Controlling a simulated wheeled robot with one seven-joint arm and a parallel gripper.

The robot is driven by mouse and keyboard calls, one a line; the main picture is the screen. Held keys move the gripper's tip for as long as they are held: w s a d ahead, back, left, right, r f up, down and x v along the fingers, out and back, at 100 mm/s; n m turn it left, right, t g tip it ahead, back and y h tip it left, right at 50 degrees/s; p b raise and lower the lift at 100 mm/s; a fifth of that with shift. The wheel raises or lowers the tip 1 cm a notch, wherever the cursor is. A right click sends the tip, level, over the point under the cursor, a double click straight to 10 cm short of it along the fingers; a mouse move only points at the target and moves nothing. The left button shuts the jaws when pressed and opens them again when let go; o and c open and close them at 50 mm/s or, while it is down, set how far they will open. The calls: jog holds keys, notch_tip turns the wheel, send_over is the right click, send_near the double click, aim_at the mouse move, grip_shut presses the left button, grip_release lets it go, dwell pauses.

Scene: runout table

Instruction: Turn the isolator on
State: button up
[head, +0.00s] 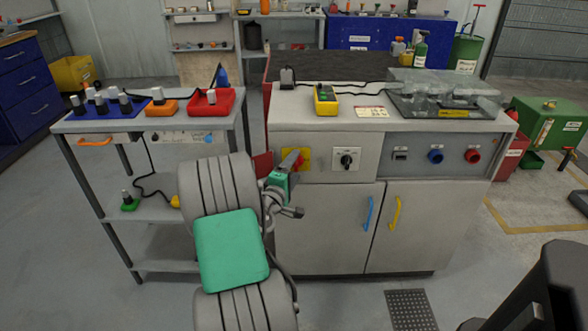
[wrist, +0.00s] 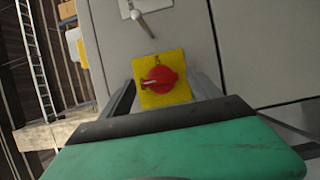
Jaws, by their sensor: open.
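The isolator is a red rotary knob (wrist: 163,79) on a square yellow plate (wrist: 172,97). In the head view the plate (head: 306,154) sits on the left of the grey cabinet's front, partly hidden by my gripper (head: 291,163). My gripper is open and faces the plate. In the wrist view its two fingers (wrist: 163,92) lie on either side of the knob, with nothing held. I cannot tell whether they touch it. A pale bar shows on the knob's left side in the wrist view.
A black rotary switch (head: 346,159) on a white plate is right of the isolator. Blue (head: 368,214) and yellow (head: 395,213) door handles are below. A shelved cart (head: 70,125) stands left. A perforated floor plate (head: 410,309) lies in front.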

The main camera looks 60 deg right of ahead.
jog(key=shift+d, duration=0.45)
jog(key=c, duration=1.4)
